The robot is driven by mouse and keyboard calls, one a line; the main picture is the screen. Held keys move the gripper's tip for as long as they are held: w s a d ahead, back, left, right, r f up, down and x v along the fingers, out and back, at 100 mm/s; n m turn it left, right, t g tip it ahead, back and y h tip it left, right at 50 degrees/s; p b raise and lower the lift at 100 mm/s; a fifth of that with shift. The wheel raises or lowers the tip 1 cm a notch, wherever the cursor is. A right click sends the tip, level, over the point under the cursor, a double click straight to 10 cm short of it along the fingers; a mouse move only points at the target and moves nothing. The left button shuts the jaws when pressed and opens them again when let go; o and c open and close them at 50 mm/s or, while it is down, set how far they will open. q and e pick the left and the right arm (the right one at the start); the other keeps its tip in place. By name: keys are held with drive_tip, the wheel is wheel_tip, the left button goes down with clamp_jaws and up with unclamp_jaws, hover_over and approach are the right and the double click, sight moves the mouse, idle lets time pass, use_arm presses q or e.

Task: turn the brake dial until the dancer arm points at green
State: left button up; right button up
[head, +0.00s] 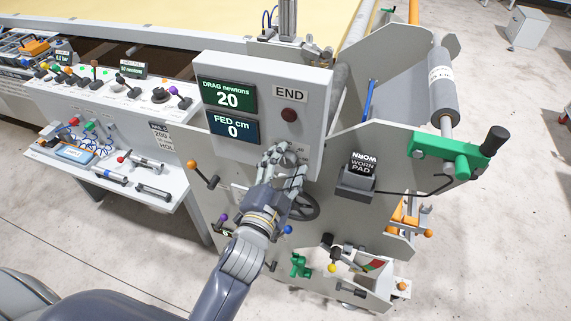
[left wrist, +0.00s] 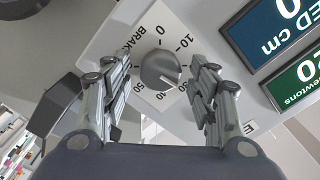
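The brake dial (left wrist: 161,69) is a round grey knob on a white plate marked BRAKE with a ring of numbers, in the left wrist view. A pale line on its face points to the lower right of the picture. My left gripper (left wrist: 160,92) is open, with one finger on each side of the knob and gaps between. In the head view my left gripper (head: 284,158) is at the panel's lower part and hides the dial. A small red and green scale (head: 373,265) sits low on the machine. I cannot clearly make out the dancer arm or where it points. My right gripper is not in view.
The panel's displays read DRAG newtons 20 (head: 228,97) and FED cm 0 (head: 232,128). A dark handwheel (head: 307,207) is just below my left gripper. A WORN PAD box (head: 358,178) is to the right. A lever with an orange ball (head: 193,164) is to the left.

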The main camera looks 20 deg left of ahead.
use_arm(q)
drive_tip(key=s, duration=1.2)
drive_tip(key=shift+a, duration=0.2)
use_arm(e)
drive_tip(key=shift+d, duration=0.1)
use_arm(q)
drive_tip(key=shift+f, duration=0.1)
